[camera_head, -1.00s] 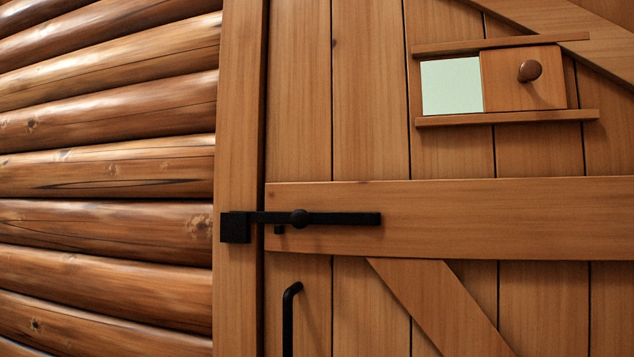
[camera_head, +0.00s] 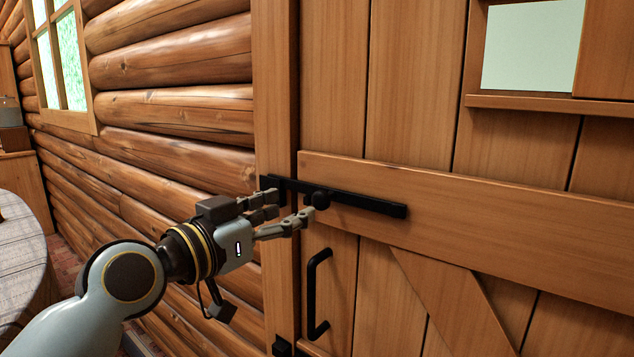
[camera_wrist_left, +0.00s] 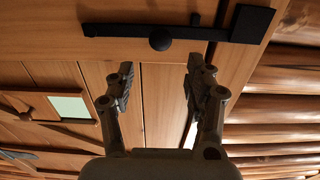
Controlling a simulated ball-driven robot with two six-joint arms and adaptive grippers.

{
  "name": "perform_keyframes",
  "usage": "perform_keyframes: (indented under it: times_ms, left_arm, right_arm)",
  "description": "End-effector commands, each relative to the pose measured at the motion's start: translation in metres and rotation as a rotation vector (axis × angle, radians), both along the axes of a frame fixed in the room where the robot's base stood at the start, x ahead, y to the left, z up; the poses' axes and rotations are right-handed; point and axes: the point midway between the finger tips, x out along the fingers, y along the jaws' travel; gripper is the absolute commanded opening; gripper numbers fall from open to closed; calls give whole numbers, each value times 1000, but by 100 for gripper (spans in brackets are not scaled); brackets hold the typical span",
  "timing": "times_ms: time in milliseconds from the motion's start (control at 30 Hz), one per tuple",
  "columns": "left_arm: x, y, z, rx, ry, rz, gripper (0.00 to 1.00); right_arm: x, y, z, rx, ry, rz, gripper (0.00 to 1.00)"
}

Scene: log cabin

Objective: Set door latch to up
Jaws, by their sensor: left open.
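The black door latch (camera_head: 365,201) is a flat bar with a round knob (camera_head: 321,199), lying across the door's horizontal plank. Its left end sits in a black catch on the door frame. My left gripper (camera_head: 294,207) is in front of the latch's left part, its fingertips close to the knob. In the left wrist view the gripper (camera_wrist_left: 162,72) is open and empty, with the knob (camera_wrist_left: 160,40) beyond the gap between the fingers. I cannot tell whether a finger touches the latch. My right gripper is not in view.
A black door handle (camera_head: 313,294) is below the latch. A small window opening (camera_head: 532,45) with a sliding panel is at upper right. A log wall (camera_head: 180,122) runs left of the door frame. A round wooden table (camera_head: 22,255) stands at far left.

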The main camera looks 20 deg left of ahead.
Motion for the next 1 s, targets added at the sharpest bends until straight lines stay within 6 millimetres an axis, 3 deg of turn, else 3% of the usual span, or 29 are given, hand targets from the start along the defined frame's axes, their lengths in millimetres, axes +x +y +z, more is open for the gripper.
perform_keyframes:
  times_ms: [200,400,833,1000]
  left_arm:
    - [42,-15,2,-4,1,2,54]
    - [71,-25,1,1,2,5,54]
    - [82,-29,-1,2,2,4,54]
    - [82,-29,-1,2,2,4,31]
  right_arm:
    - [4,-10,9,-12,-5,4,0]
    - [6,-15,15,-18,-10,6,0]
    - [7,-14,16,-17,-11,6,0]
    - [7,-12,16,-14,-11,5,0]
